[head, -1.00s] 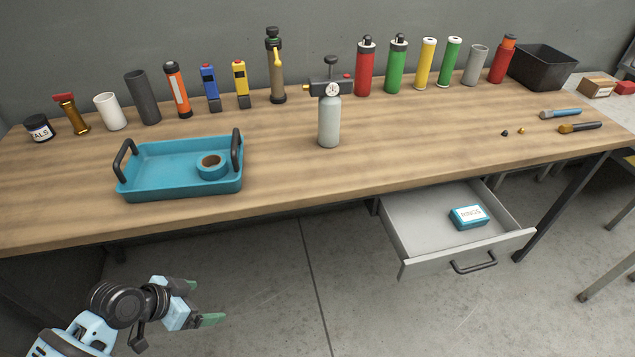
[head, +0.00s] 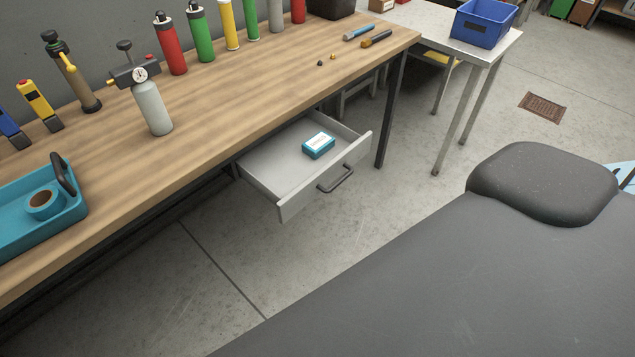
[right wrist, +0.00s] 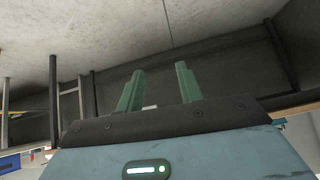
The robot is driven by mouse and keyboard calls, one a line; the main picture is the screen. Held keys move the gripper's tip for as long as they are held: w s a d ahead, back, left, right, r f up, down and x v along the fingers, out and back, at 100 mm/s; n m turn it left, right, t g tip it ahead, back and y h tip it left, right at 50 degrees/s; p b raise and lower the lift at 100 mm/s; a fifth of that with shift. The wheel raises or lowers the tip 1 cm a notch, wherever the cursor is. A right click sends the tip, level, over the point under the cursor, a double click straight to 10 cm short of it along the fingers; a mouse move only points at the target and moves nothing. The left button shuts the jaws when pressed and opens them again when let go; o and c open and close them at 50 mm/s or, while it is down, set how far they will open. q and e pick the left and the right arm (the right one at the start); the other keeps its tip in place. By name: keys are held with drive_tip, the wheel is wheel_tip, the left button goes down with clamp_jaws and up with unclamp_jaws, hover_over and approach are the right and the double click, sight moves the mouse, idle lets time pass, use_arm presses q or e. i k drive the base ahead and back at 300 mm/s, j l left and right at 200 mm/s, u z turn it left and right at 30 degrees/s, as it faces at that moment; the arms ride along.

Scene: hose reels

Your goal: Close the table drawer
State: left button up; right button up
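The table drawer (head: 296,197) hangs open below the front edge of the wooden workbench (head: 225,110), right of the middle in the head view. Its dark bar handle (head: 336,179) is on the front panel. A small blue box (head: 318,145) with a white label lies inside it. My right gripper (right wrist: 158,85) shows in the right wrist view with its two green fingers apart and nothing seen between them. The head view does not show it. My left gripper is in neither current view. I cannot make out the drawer clearly in the right wrist view.
On the bench are a grey bottle with a gauge (head: 152,105), a teal tray (head: 70,212) with tape, and several coloured cylinders. A side table (head: 480,50) with a blue bin (head: 484,22) stands at the upper right.

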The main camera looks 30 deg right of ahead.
sight(278, 168)
drive_tip(key=i, duration=0.85)
drive_tip(key=z, duration=1.55)
drive_tip(key=i+u, duration=0.15)
drive_tip(key=i, duration=0.4)
